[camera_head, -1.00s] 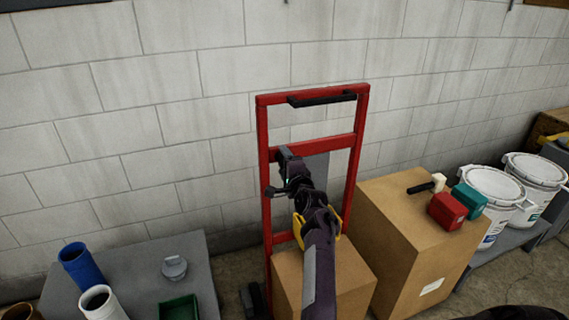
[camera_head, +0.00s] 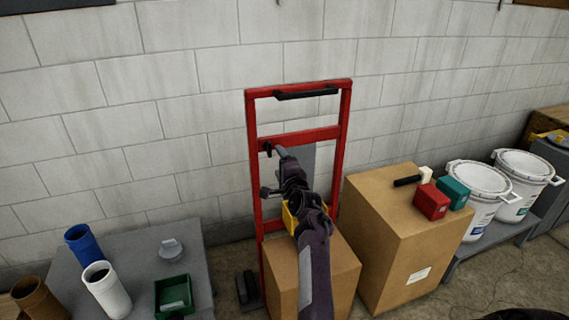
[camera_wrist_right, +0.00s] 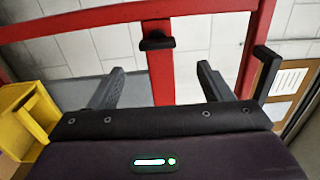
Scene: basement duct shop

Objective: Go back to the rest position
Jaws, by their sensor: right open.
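My right arm rises from the bottom middle of the head view, and its gripper (camera_head: 274,172) is in front of the red hand truck (camera_head: 344,125). In the right wrist view the two fingers of this gripper (camera_wrist_right: 160,72) stand wide apart with nothing held between them. The red frame (camera_wrist_right: 70,24) of the hand truck shows beyond the fingers. A black knob-like part (camera_wrist_right: 157,43) is on it. My left gripper is not in view.
A yellow bin (camera_wrist_right: 22,118) is close by on the left of the wrist view. Cardboard boxes (camera_head: 395,235) stand right of my arm. White buckets (camera_head: 478,180) are at the right. A grey table (camera_head: 130,250) with pipe pieces and a green bin (camera_head: 174,296) is at the left.

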